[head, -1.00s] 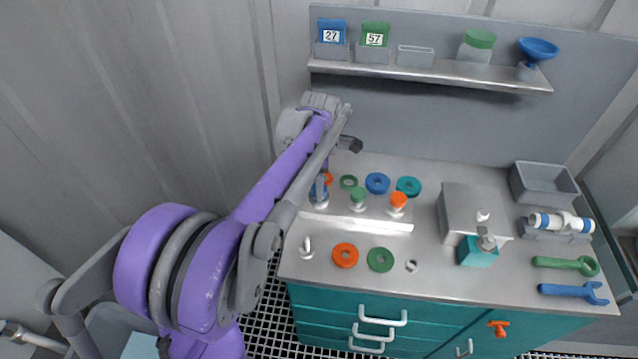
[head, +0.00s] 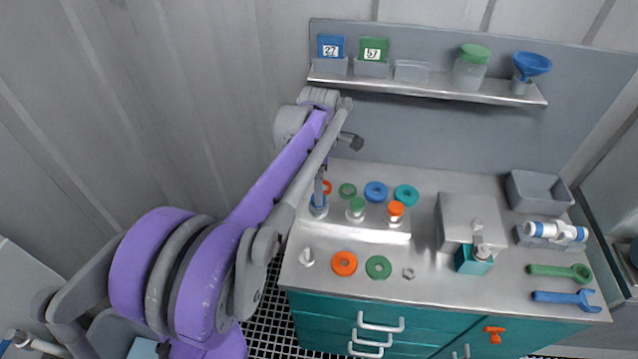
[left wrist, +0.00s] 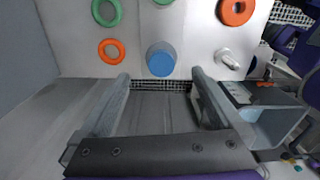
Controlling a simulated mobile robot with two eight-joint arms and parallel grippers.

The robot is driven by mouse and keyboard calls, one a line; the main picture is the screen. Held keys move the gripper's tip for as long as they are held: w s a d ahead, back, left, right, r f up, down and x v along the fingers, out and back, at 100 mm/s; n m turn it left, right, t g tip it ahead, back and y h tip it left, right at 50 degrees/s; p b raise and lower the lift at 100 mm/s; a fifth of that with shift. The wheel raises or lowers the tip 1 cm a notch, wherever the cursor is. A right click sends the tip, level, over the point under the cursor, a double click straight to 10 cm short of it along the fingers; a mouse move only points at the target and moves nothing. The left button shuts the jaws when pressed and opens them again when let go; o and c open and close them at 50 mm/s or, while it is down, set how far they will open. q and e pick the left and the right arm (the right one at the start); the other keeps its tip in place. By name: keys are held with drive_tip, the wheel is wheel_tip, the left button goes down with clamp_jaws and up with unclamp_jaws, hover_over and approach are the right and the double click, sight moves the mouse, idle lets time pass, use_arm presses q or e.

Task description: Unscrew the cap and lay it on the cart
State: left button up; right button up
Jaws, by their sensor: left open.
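Capped vessels stand in a row in a low metal block (head: 375,231) on the cart (head: 425,300). The left one has a blue cap (left wrist: 161,60), mostly behind my left arm in the head view. Beside it are a green cap (head: 356,205) and an orange cap (head: 396,208). My left gripper (left wrist: 160,76) is open. In the left wrist view the blue cap lies just beyond the gap between its fingertips, and no grip on it shows. In the head view my left gripper is above the left end of the block, largely hidden. My right gripper is not in view.
Loose rings lie behind the block; an orange ring (head: 344,263) and a green ring (head: 378,267) lie in front. A white peg (head: 307,256), a nut (head: 408,273), a metal box (head: 462,220), wrenches (head: 562,297) and a grey bin (head: 539,192) share the cart top.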

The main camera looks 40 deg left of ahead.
use_arm(q)
drive_tip(key=m, duration=0.3)
drive_tip(key=shift+s+f+m, duration=0.1)
drive_tip(key=shift+s+m, duration=0.05)
drive_tip(key=shift+m, duration=0.25)
drive_tip(key=m, duration=1.3)
drive_tip(key=shift+m, duration=0.4)
drive_tip(key=m, duration=0.6)
drive_tip(key=shift+f+m, duration=0.1)
drive_tip(key=shift+m, duration=0.3)
drive_tip(key=m, duration=2.1)
drive_tip(key=shift+m, duration=0.4)
drive_tip(key=shift+f+m, duration=0.3)
drive_tip(key=shift+m, duration=0.2)
wheel_tip(320, 180, down, 2)
drive_tip(key=shift+f+b, duration=0.2)
drive_tip(key=shift+b, duration=0.45)
drive_tip(key=shift+s+f+b, duration=0.1)
drive_tip(key=shift+f+b, duration=0.2)
drive_tip(key=shift+f, duration=0.35)
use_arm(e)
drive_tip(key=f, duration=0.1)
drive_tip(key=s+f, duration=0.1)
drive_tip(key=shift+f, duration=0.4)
